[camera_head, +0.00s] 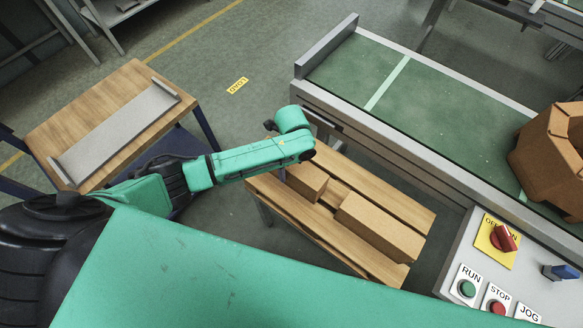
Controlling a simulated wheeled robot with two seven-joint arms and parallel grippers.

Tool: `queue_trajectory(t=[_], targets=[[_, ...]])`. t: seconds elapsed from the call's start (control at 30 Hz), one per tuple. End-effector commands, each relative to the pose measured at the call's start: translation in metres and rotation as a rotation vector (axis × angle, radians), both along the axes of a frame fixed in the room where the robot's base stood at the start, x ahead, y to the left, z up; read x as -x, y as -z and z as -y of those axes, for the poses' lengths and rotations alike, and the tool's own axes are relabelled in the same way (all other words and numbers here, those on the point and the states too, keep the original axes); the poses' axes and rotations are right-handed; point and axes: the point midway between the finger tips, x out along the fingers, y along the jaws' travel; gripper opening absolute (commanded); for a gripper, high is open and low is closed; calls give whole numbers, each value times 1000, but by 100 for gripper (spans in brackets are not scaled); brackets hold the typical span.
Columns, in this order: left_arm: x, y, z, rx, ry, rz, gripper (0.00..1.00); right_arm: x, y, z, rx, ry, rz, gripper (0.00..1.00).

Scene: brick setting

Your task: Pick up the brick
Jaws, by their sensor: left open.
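Two brown bricks lie on a low slatted wooden stand in the middle of the view. The nearer-left brick (308,181) is partly hidden by my left arm. The longer brick (380,226) lies to its right, fully clear of the arm. My left arm reaches in from the left over the stand's upper left end. My left gripper (282,174) is mostly hidden under the green arm, beside the left end of the smaller brick. It is open, and I cannot tell whether it touches that brick. My right gripper is out of view.
The wooden stand (350,257) has gaps between its slats. A green conveyor (440,112) with a raised metal edge runs behind it. A control panel (480,262) with buttons is at lower right. A wooden table (95,90) with a grey tray (118,130) stands at left.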

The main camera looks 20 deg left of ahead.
Motion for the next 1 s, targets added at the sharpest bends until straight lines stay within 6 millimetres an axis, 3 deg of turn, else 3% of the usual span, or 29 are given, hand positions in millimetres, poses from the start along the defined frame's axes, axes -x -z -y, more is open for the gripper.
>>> queue_trajectory(t=[0.13, 0.37, 0.63, 1.0], targets=[[1, 25, -1, 0, -1, -1, 100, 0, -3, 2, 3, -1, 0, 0], [1, 30, -1, 0, 0, 1, 100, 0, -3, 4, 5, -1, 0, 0], [1, 30, -1, 0, 0, 1, 1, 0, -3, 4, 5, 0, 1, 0], [-1, 25, 0, 2, -1, 6, 0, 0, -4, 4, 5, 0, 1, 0]])
